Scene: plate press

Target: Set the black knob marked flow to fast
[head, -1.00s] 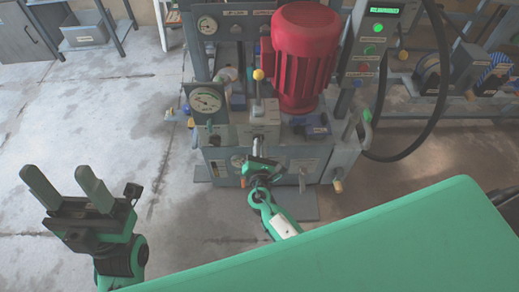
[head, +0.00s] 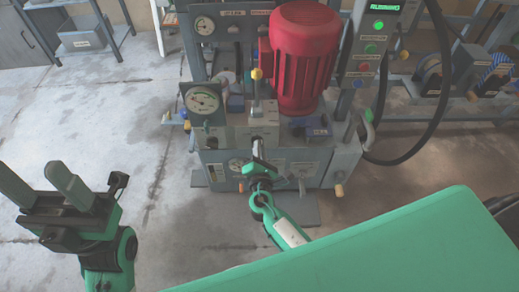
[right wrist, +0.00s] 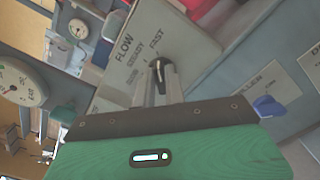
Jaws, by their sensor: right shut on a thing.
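The black flow knob (right wrist: 159,72) sits on a grey plate marked FLOW, with STEADY, FAST and a third, blurred word around it, in the right wrist view. Its pale pointer line points up in the picture, roughly toward FAST. My right gripper (right wrist: 160,84) is shut on the knob, one finger on each side. In the head view my right gripper (head: 258,152) is at the front of the press, and it hides the knob there. My left gripper (head: 42,182) is open and empty at the lower left, over the floor.
A yellow-topped lever (head: 257,88) stands just behind the right gripper. A round gauge (head: 202,100) is to its left, and a red motor (head: 303,55) behind to the right. A blue knob (right wrist: 266,105) is near the right finger.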

